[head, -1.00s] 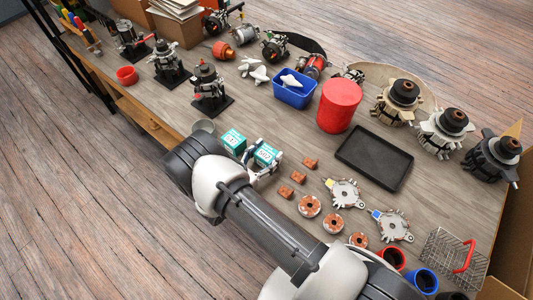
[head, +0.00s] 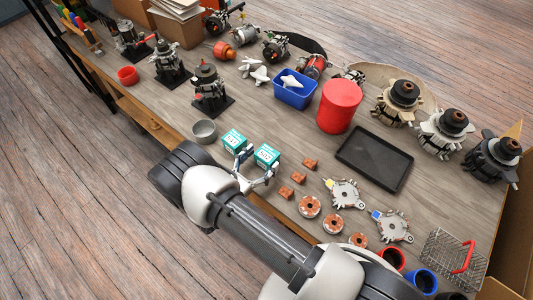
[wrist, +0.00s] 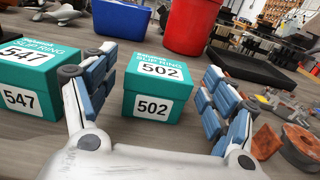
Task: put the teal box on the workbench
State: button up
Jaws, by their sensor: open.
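Two teal boxes stand upright on the workbench (head: 290,135) near its front edge. The teal box marked 547 (head: 233,141) is on the left, also in the wrist view (wrist: 28,82). The teal box marked 502 (head: 266,156) is on its right. In the wrist view, box 502 (wrist: 157,85) stands centred ahead, between the lines of my two fingers. My gripper (head: 257,165) is open and empty just in front of it, with blue-padded fingers (wrist: 160,75) spread to either side. The left finger lies in the gap between the boxes. I cannot tell whether either finger touches a box.
A grey bowl (head: 204,131) stands left of the boxes. Copper blocks (head: 298,177) and copper rings (head: 309,206) lie to the right. A blue bin (head: 293,95), a red canister (head: 339,106) and a black tray (head: 374,158) stand behind. Bare bench lies behind the boxes.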

jog(key=v, duration=0.9)
jog(key=d+r+m+g, duration=0.6)
jog(key=d+r+m, duration=0.1)
jog(key=r, duration=0.4)
jog(key=d+r+m+g, duration=0.7)
jog(key=d+r, duration=0.1)
jog(key=r, duration=0.3)
jog(key=s+d+r+m+t+y, duration=0.1)
jog(key=s+d+r+m+y, duration=0.2)
jog(key=s+r+m+y, duration=0.2)
jog(key=s+d+r+m+t+y, duration=0.2)
jog(key=s+d+r+m+y, duration=0.2)
jog(key=s+r+m+y, duration=0.2)
jog(key=s+r+m, duration=0.2)
jog(key=s+m, duration=0.1)
jog(key=s, duration=0.1)
jog(key=shift+s+d+r+t, duration=0.2)
jog(key=shift+r+t, duration=0.1)
jog(key=shift+r, duration=0.05)
